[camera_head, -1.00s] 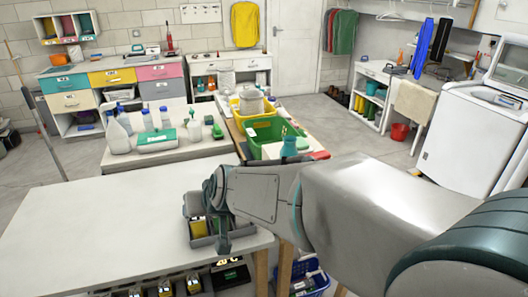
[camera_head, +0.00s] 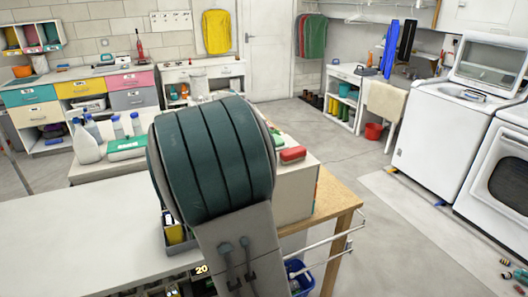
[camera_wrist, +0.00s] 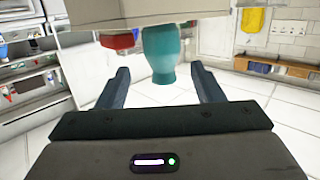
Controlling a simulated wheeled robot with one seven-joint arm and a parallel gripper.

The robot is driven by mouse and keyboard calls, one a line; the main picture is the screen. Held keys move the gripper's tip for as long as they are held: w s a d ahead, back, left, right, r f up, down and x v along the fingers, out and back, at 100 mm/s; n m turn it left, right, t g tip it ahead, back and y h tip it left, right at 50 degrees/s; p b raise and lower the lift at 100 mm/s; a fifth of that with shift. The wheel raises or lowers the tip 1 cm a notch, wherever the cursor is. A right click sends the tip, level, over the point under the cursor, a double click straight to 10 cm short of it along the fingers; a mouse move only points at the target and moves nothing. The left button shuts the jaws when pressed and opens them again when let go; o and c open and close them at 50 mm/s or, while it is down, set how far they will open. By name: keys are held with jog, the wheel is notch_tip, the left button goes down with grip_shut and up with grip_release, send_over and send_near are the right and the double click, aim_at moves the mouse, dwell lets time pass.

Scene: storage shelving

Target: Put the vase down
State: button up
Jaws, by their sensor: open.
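The vase (camera_wrist: 162,50) is teal and shows in the wrist view, which looks upside down. It appears to stand on a pale beige surface (camera_wrist: 150,12) beside a red item (camera_wrist: 118,40). My gripper (camera_wrist: 160,72) is open, with one dark finger to each side of the vase and visible gaps to both. How far the vase reaches between the fingers is hard to tell. In the head view my arm hides both the vase and the gripper. The red item (camera_head: 292,154) shows there on top of a beige block (camera_head: 295,195), right of my arm.
A white table (camera_head: 80,235) fills the lower left, with small bins (camera_head: 178,232) near my arm. A wooden-edged table (camera_head: 340,195) stands right of it. Bottles (camera_head: 88,140) stand on a table behind. The floor towards the washing machine (camera_head: 450,130) is open.

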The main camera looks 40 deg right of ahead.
jog(key=x, duration=0.6)
jog(key=shift+r+p+x, duration=0.1)
jog(key=shift+p+x, duration=0.2)
jog(key=shift+x, duration=1)
jog(key=shift+r+p+x, duration=0.15)
jog(key=shift+p+x, duration=0.1)
jog(key=shift+x, duration=1.05)
jog(key=shift+w, duration=0.1)
jog(key=c, duration=0.7)
jog(key=shift+c, duration=0.6)
jog(key=shift+r, duration=0.15)
